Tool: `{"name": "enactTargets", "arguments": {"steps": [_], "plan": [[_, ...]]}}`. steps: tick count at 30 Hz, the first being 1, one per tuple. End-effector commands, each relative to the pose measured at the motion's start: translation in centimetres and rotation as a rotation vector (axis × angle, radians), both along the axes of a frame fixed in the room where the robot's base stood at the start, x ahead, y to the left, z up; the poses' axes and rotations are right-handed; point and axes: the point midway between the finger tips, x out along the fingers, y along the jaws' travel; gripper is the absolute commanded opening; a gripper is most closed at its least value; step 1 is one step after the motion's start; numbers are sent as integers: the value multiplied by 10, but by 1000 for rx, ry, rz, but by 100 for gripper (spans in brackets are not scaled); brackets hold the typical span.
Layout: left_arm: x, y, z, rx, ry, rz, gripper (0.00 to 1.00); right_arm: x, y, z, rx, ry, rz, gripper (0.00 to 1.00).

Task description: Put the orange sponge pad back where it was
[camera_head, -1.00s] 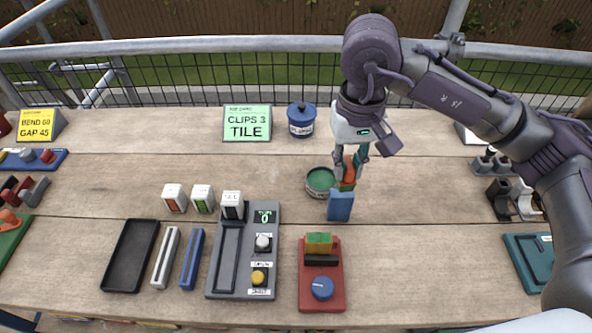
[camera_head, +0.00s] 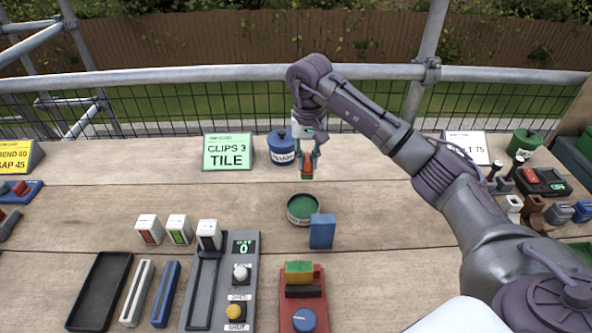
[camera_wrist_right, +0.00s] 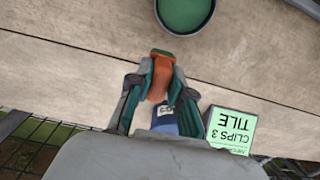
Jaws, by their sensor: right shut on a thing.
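The orange sponge pad (camera_head: 306,170), with a green end, is between the fingers of my right gripper (camera_head: 307,158). The gripper is shut on it and points down. In the right wrist view the orange pad (camera_wrist_right: 160,82) shows between both fingertips, its green end outward. In the head view the pad appears in front and right of the blue lidded pot (camera_head: 281,147) and behind the open green tin (camera_head: 303,208). It seems held above the table; the exact height I cannot tell. My left gripper is not in view.
A blue block (camera_head: 322,232) stands beside the tin. A red base (camera_head: 302,317) with a green-and-yellow pad and blue knob is in front. A green "CLIPS 3 TILE" card (camera_head: 228,151) stands left of the pot. Table right of the block is clear.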

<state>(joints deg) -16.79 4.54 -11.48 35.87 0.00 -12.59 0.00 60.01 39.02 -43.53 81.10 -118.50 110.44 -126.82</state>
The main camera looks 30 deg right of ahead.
Motion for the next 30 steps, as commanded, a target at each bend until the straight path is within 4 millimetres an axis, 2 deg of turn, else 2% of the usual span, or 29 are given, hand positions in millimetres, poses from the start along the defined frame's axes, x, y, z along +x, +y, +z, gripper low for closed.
{"name": "enactTargets", "arguments": {"steps": [3, 6, 8, 16, 29, 30], "plan": [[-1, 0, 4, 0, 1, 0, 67, 16, 10, -10, 2, 1, 0, 0], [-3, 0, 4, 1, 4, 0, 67, 23, 13, -15, 0, 0, -1, 0], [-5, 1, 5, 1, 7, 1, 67, 24, 13, -19, 0, 1, 0, 0], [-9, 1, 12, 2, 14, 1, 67, 23, 14, -54, -1, 3, 1, 0], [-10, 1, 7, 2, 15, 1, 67, 24, 13, -62, -2, -1, 1, 0], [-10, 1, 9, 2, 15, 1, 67, 24, 13, -60, -2, -1, 1, 26]]}}
